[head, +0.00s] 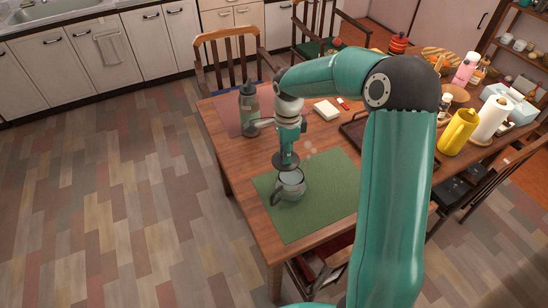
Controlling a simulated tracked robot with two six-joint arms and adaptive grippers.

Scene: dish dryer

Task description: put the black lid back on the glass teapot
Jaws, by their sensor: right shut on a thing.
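The glass teapot (291,187) stands on a green placemat near the table's front left corner. Its handle points to the lower left and its top opening faces up. The black lid (285,161) is a dark disc just above the teapot's rim, slightly to its left. My right gripper (286,154) points down over the teapot and is shut on the lid. The fingertips are small and partly hidden, and I cannot tell whether the lid touches the rim. My left gripper is not in view.
The green placemat (319,211) has free room around the teapot. A grey bottle (249,110) stands behind, left of my right wrist. A dark tray (358,132), yellow pitcher (458,132) and paper roll (490,120) are to the right, with my right arm crossing in front.

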